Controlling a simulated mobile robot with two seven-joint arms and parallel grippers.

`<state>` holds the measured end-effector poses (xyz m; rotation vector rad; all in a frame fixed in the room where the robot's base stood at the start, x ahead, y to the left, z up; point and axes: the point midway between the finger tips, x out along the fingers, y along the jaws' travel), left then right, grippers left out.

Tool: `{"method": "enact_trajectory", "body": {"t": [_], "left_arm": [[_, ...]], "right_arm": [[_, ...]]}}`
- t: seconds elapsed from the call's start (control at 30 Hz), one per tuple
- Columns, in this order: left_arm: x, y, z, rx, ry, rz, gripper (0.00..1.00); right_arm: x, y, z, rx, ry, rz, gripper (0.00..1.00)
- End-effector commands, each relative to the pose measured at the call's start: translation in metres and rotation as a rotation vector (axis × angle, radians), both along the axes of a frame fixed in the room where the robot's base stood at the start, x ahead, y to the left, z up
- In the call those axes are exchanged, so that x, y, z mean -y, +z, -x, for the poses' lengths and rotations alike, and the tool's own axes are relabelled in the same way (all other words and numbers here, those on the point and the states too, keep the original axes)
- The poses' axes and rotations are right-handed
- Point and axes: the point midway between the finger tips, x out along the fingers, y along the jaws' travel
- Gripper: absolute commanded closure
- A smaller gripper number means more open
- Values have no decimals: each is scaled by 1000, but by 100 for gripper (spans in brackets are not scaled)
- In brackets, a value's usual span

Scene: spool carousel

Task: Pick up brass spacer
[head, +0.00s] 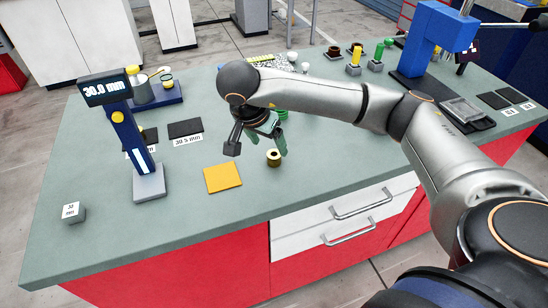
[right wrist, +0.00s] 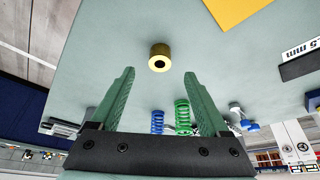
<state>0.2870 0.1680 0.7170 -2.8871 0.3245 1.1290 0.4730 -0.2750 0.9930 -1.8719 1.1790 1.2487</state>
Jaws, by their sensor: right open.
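The brass spacer (head: 273,157) is a short gold cylinder with a dark central hole, standing on the green-grey bench top. It also shows in the right wrist view (right wrist: 160,57), beyond the fingertips and centred between them. My right gripper (head: 267,142) has green fingers and points down just above and beside the spacer. In the right wrist view its two fingers (right wrist: 160,74) are spread wide, with nothing between them. My left gripper is in neither view.
A yellow pad (head: 222,177) lies left of the spacer. A blue gauge post with a display (head: 107,87) reading 30.0 mm stands further left, and a small grey block (head: 73,212) sits near the front left. Green (right wrist: 182,117) and blue (right wrist: 157,121) springs stand near the gripper. The bench front is clear.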

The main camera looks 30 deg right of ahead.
Motion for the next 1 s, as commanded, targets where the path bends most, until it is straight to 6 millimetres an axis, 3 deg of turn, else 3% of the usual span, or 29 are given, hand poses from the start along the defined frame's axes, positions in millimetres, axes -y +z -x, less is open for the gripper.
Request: {"method": "enact_trajectory", "body": {"t": [0.17, 0.4, 0.73, 1.0], "left_arm": [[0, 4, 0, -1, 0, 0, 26], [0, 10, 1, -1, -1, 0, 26], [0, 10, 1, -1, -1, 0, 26], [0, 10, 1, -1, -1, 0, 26]], "right_arm": [[5, -12, -2, -4, -2, 1, 21], [18, -45, -7, -4, -2, 0, 21], [21, -52, -9, -2, 1, 0, 21], [21, -52, -9, -2, 0, -1, 51]]}}
